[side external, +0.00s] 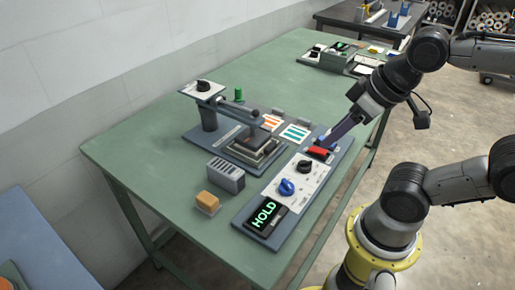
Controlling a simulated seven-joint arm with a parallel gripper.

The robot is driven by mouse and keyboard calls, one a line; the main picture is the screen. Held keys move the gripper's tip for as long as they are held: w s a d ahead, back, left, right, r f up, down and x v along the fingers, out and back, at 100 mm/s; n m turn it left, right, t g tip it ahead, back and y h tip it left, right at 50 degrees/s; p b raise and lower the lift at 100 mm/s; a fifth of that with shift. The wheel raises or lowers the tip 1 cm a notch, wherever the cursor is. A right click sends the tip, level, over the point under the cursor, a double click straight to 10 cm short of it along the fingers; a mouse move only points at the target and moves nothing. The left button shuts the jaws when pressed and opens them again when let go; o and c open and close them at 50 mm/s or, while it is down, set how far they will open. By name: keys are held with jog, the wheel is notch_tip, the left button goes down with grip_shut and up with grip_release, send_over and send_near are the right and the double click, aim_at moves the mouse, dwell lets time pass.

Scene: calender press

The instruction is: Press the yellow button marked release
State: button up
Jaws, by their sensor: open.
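An orange-yellow block-shaped button (208,200) on a small grey base stands near the front left of the green table; no marking on it is readable. The control panel (297,182) lies to its right, with a blue knob (287,187), a black knob (304,166), a red switch (318,153) and a display (265,216) reading HOLD in green. My gripper (326,143) is open, pointing down-left over the far end of the panel by the red switch. It is well away from the yellow button. Contact with the panel cannot be told.
The press (252,140) with its lever arm stands left of the panel. A grey vented box (226,175) sits between press, panel and yellow button. A green cylinder (239,94) and striped cards (294,132) are behind. The table's (150,150) left side is clear.

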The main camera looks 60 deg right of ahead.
grip_shut()
dwell(1.5)
